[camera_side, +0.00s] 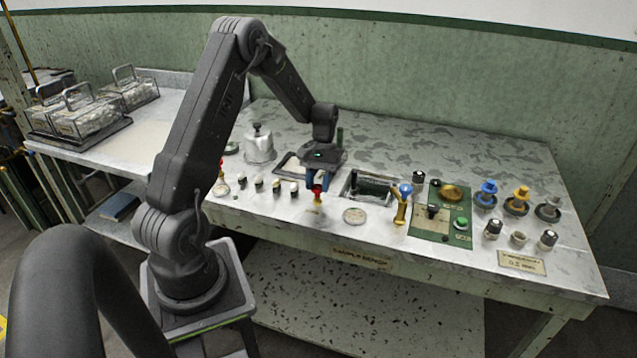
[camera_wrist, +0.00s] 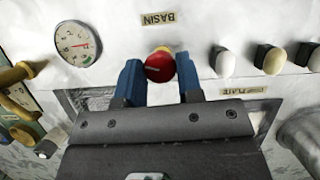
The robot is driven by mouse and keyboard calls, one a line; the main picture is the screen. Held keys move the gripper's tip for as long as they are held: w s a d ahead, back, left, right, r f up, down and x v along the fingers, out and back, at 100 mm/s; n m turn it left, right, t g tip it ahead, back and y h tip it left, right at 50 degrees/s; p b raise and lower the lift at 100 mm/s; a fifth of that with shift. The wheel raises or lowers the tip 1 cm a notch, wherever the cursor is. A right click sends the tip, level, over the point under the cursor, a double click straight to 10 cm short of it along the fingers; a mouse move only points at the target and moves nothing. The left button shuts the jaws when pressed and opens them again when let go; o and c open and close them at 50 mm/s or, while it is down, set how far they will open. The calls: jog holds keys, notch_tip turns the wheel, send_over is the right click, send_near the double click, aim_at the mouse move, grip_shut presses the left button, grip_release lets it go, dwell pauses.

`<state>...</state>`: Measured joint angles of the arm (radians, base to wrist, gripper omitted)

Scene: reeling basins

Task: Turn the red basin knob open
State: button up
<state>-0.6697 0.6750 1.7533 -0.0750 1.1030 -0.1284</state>
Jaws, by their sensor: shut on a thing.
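The fingers are shut on the knob, one at each side. In the side view the red knob (camera_side: 317,189) shows at the tips of the blue fingers of my gripper (camera_side: 317,182), near the front edge of the bench. A brass-coloured part shows beneath the red top. The far side of the knob is hidden, and I cannot tell its turn angle.
A round gauge (camera_wrist: 76,43) lies beside the knob. White-topped knobs (camera_wrist: 222,62) stand in a row on the other side. A blue-topped brass valve (camera_side: 402,202) and a green panel (camera_side: 440,213) stand to the right. A metal canister (camera_side: 259,146) stands further back.

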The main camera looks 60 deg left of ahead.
jog(key=n+t, duration=0.1)
jog(key=n, duration=0.2)
jog(key=shift+a+n+h, duration=0.1)
jog(key=shift+n+h, duration=0.2)
jog(key=shift+n, duration=0.3)
jog(key=o, duration=0.9)
jog(key=v, duration=1.4)
jog(key=shift+s, duration=0.3)
